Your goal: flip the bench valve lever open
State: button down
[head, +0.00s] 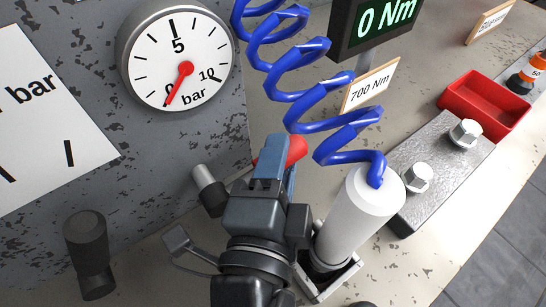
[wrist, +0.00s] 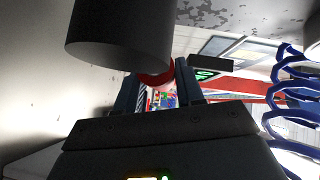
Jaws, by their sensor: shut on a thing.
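The red valve lever (head: 293,150) shows at the far side of my gripper (head: 272,172) in the head view, next to the grey wall. My gripper is shut on it, and the fingers hide much of the lever. In the wrist view a curved red part of the lever (wrist: 158,77) lies between the two fingers (wrist: 160,92). A grey metal cylinder (head: 208,188) sticks out just left of the gripper; its link to the lever is hidden. The gauge (head: 178,52) has its red needle at about 0 bar.
A white cylinder (head: 355,215) with a blue coiled hose (head: 340,137) stands close to the right of my gripper. A metal block with bolts (head: 440,165) and a red bin (head: 487,103) lie further right. A dark knob (head: 88,245) is at the lower left.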

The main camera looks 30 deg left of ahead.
jog(key=c, duration=0.8)
grip_release()
jog(key=shift+s, duration=0.1)
jog(key=shift+b+v, duration=1.1)
jog(key=shift+v, duration=2.75)
